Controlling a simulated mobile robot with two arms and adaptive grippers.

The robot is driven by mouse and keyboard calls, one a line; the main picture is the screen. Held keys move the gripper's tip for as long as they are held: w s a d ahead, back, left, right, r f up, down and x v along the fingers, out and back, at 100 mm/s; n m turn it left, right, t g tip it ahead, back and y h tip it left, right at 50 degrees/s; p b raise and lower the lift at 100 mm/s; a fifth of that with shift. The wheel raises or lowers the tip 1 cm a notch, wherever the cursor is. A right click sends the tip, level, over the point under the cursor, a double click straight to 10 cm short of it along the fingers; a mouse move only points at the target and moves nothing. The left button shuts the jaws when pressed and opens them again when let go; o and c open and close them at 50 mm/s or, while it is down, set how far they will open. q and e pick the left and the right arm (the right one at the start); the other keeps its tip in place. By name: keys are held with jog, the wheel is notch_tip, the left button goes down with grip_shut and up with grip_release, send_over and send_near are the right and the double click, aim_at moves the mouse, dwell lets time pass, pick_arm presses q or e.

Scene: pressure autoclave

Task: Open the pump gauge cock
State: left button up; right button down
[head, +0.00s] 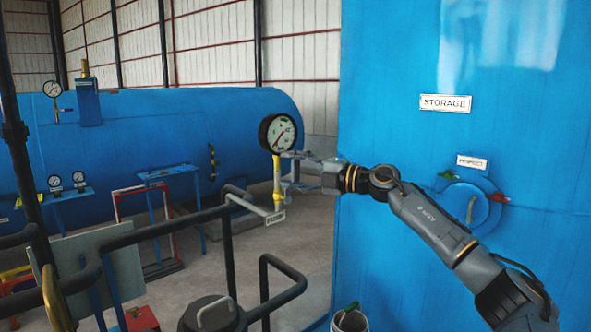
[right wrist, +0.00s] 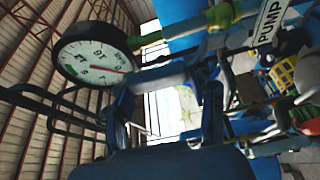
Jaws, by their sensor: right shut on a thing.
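The pump gauge (head: 278,134) is a round white dial with a black rim on top of a yellow stem (head: 277,180). My right gripper (head: 287,171) reaches in from the right, just below the dial, and is shut on the pump gauge cock at the stem. The cock's handle is mostly hidden by the fingers. The right wrist view shows the gauge (right wrist: 92,54) and the green-and-brass stem (right wrist: 185,37) close to the fingers. My left gripper is not in view.
A large blue tank labelled STORAGE (head: 370,200) stands close on the right. Black pipe rails (head: 150,232) cross the lower left. A long blue vessel (head: 230,110) lies behind, with gauges and blue stands. Open floor (head: 310,240) shows between the rails and the tank.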

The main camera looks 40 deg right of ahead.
aim_at(294, 173)
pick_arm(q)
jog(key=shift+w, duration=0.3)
pick_arm(e)
jog(key=shift+a, duration=0.2)
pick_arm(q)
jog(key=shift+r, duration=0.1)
pick_arm(e)
jog(key=shift+f+n, duration=0.1)
jog(key=shift+n, duration=0.2)
jog(key=c, duration=0.7)
grip_release()
jog(key=shift+s+d, duration=0.25)
jog(key=shift+s, duration=0.15)
jog(key=v, duration=0.5)
jog(key=shift+s+d, duration=0.25)
jog(key=shift+s, duration=0.4)
